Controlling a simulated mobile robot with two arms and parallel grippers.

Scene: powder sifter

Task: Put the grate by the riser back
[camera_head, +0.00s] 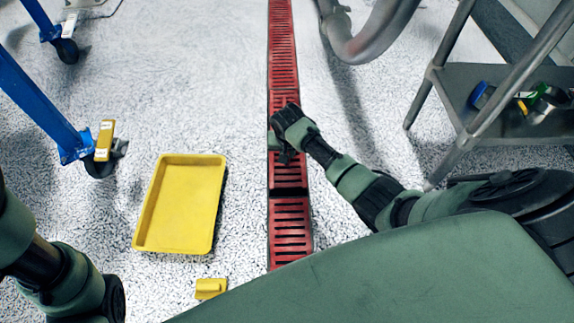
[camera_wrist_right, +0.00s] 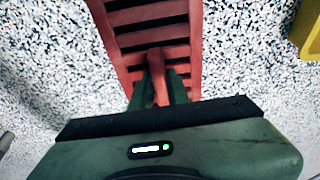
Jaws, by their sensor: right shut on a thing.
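A line of red slotted grates (camera_head: 283,50) runs along a floor channel down the middle of the head view. My right gripper (camera_head: 284,152) is over one red grate (camera_head: 290,174) in this line. In the right wrist view my right gripper (camera_wrist_right: 158,88) is shut on a bar of that red grate (camera_wrist_right: 150,22). A dark band (camera_head: 289,191) lies between this grate and the nearer red grate (camera_head: 290,228). I cannot tell whether the held grate is flush in the channel. Part of my left arm shows at lower left, but its fingers are out of view.
A yellow tray (camera_head: 181,204) lies left of the channel, with a small yellow block (camera_head: 210,289) below it. A curved metal pipe (camera_head: 372,38) stands at upper right. A metal table (camera_head: 500,88) is at right. Blue legs on casters (camera_head: 99,165) stand at left.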

